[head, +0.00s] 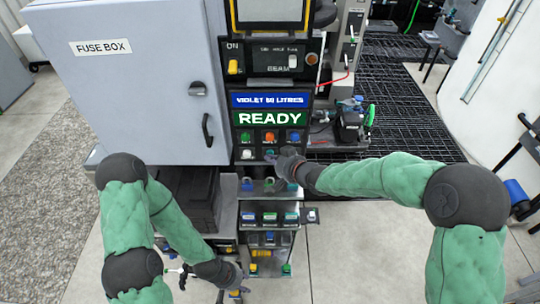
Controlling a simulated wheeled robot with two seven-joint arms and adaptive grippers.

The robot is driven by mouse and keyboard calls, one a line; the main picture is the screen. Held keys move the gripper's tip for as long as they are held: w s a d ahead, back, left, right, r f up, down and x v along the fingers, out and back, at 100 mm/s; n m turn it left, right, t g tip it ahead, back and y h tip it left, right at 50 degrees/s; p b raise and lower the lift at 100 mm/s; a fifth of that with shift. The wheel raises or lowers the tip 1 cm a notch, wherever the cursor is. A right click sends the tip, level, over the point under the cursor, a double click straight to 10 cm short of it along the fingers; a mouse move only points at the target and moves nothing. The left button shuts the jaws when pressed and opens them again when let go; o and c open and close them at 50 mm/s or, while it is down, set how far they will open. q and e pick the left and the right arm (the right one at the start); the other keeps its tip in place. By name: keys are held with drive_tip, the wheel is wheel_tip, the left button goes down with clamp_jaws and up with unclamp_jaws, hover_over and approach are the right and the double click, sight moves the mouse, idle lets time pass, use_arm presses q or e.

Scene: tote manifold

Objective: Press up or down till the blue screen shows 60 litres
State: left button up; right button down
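The blue screen (270,100) on the control panel reads "VIOLET" and a number of litres; the digits are small and could be 60 or 80. A green screen (270,118) below it reads "READY". Under it are a green button (246,137), an orange button (269,137) and a blue button (293,135), with a white button (247,154) lower left. My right gripper (274,160) is at the lower button row, covering its right part; I cannot tell whether it touches a button. My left gripper (236,292) is low, near the bottom edge. Neither gripper's fingers show clearly.
A grey fuse box (130,100) stands left of the panel. An upper panel (268,58) with a yellow switch is above the screens. A lower unit (268,225) with more buttons is below. Black floor grating (400,90) lies to the right, with clear pale floor in front.

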idle(0.3)
drive_tip(key=shift+s+b, duration=0.3)
drive_tip(key=shift+s, duration=0.7)
drive_tip(key=s+b, duration=0.1)
drive_tip(key=s, duration=0.4)
idle(0.7)
